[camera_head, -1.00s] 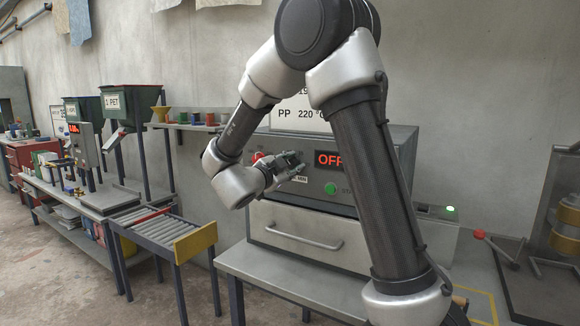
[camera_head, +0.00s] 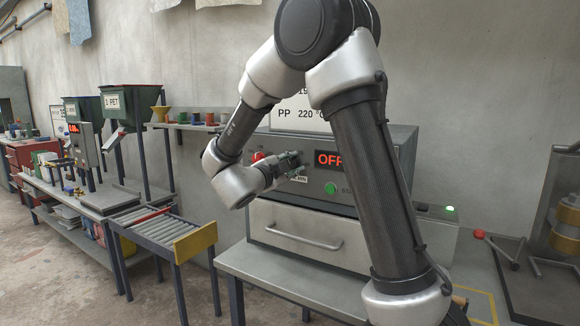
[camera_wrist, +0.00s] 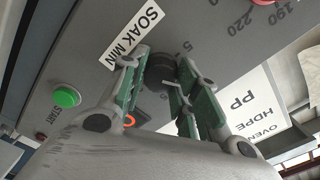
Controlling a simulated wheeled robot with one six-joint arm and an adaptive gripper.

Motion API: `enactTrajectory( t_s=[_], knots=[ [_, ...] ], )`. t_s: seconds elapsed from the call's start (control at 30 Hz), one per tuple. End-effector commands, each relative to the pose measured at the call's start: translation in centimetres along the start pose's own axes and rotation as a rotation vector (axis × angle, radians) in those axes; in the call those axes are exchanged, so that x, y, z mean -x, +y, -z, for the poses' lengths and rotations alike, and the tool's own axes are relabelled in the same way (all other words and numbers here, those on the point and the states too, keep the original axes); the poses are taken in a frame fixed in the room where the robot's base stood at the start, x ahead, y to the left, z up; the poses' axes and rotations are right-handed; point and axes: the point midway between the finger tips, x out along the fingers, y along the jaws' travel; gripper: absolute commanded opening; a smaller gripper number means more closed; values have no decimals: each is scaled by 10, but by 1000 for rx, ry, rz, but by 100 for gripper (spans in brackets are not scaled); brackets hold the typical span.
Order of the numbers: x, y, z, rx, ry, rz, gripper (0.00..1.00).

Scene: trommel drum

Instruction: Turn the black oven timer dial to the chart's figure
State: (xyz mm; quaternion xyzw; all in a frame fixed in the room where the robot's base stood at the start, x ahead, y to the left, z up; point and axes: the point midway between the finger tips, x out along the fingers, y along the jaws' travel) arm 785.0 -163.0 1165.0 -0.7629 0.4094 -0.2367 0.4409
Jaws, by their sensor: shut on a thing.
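The black oven timer dial (camera_wrist: 160,68) sits on the grey oven panel beside the "SOAK MIN" label (camera_wrist: 134,33). My gripper (camera_wrist: 157,76) is shut on the dial, with one green-padded finger on each side of it. A thin white line shows at the dial's near edge, and a "5" is printed close by. The rest of its scale is mostly hidden. In the head view my gripper (camera_head: 291,162) is at the panel, left of the red "OFF" display (camera_head: 329,159), and covers the dial. The white chart (camera_head: 297,113) above the oven reads "PP 220 °C"; my arm hides part of it.
A green START button (camera_head: 330,188) is below the display; it also shows in the wrist view (camera_wrist: 66,97). A red knob (camera_head: 257,157) is left of my gripper. The oven drawer handle (camera_head: 304,241) is below. A roller conveyor (camera_head: 163,231) stands left.

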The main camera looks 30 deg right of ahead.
Motion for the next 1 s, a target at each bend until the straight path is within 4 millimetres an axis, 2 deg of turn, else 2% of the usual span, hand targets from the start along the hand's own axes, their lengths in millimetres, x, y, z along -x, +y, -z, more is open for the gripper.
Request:
enactTrajectory(
  t_s=[0.03, 0.13, 0.17, 0.47, 0.57, 0.67, 1.0],
  knots=[
    [0, 1, 0, 1, 0, -2, 33],
    [0, 1, 0, 2, 0, -2, 51],
    [0, 1, 0, 1, 0, -2, 53],
    [1, 0, 0, 1, 0, -1, 53],
    [8, 0, -1, 1, -1, 0, 53],
    [24, 0, -1, 1, -4, 1, 53],
    [98, 0, -1, 2, -4, 0, 53]
  ],
)
